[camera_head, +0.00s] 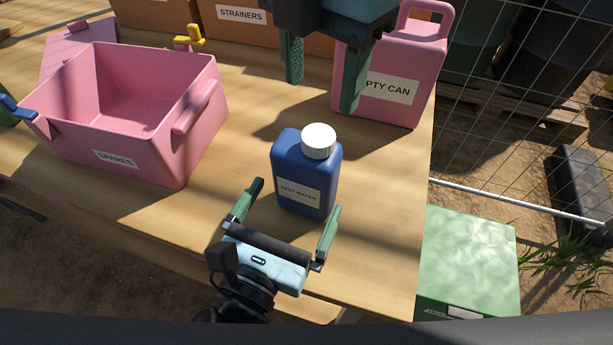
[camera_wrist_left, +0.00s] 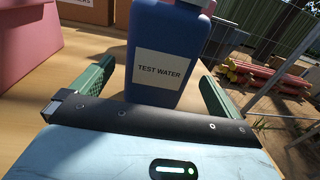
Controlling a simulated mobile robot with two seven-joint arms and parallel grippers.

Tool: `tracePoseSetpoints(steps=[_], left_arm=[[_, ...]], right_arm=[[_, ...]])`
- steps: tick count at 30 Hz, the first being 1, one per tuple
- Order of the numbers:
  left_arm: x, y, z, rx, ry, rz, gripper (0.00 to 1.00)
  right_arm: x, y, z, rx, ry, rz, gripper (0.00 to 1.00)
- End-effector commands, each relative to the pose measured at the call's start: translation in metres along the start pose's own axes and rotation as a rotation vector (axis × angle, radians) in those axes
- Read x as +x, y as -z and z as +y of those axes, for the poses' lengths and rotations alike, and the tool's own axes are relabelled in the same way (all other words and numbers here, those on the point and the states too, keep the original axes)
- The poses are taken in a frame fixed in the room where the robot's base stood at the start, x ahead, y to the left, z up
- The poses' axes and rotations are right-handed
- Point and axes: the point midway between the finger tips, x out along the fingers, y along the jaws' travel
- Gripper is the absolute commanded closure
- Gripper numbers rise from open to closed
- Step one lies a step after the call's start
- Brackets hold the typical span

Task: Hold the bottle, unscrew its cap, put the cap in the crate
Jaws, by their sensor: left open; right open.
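The blue bottle (camera_head: 305,178) labelled TEST WATER stands upright on the wooden table, with its white cap (camera_head: 319,141) on top. The bottle also fills the middle of the left wrist view (camera_wrist_left: 170,45), where most of the cap is cut off. My left gripper (camera_head: 289,206) is open at the near side of the bottle, its fingers spread to either side and not closed on it. My right gripper (camera_head: 321,88) is open and empty, pointing down above and beyond the cap. The pink crate (camera_head: 135,160) labelled SPARES stands at the left and looks empty inside.
A pink can (camera_head: 401,65) stands behind the bottle at the right, partly hidden by my right gripper. Cardboard boxes (camera_head: 255,35) stand at the back. A yellow object (camera_head: 190,37) lies behind the crate. The table's right edge is near the bottle, with a green box (camera_head: 468,255) beyond it.

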Motion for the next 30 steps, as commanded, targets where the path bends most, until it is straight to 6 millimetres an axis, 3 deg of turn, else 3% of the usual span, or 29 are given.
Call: tracePoseSetpoints(steps=[6, 12, 24, 30], left_arm=[[0.033, -0.001, 0.0, 0.002, 0.0, -0.004, 0.0], [0.053, -0.001, 0.0, 0.002, 0.001, -0.002, 0.0], [0.059, -0.001, 0.0, 0.001, 0.001, -0.001, 0.0], [0.059, -0.001, 0.0, 0.002, 0.001, -0.001, 0.26]], right_arm=[[0.0, 0.0, 0.0, 0.0, 0.0, 0.0, 0.45], [0.0, 0.0, 0.0, 0.0, 0.0, 0.0, 0.45], [0.0, 0.0, 0.0, 0.0, 0.0, 0.0, 0.45], [0.0, 0.0, 0.0, 0.0, 0.0, 0.0, 0.45]])
